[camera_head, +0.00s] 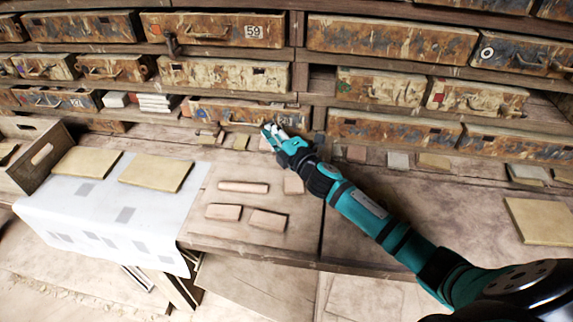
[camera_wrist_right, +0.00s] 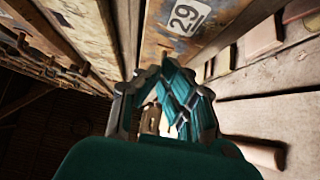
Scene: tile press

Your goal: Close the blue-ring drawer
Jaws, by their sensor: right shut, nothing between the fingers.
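Several worn, paint-stained drawers fill the cabinet at the back. The low middle drawer (camera_head: 245,112) has my right gripper (camera_head: 270,132) just in front of and below it. A drawer front with a "29" label (camera_wrist_right: 184,17) shows close above my right gripper (camera_wrist_right: 170,92) in the right wrist view. The right gripper's fingers are together and hold nothing. I cannot tell whether they touch a drawer front. My left gripper is not in view.
Clay tiles (camera_head: 243,187) lie on the bench in front of the gripper. A white cloth (camera_head: 110,213) with two larger tiles (camera_head: 155,172) covers the left side. Another large tile (camera_head: 540,221) lies at the right.

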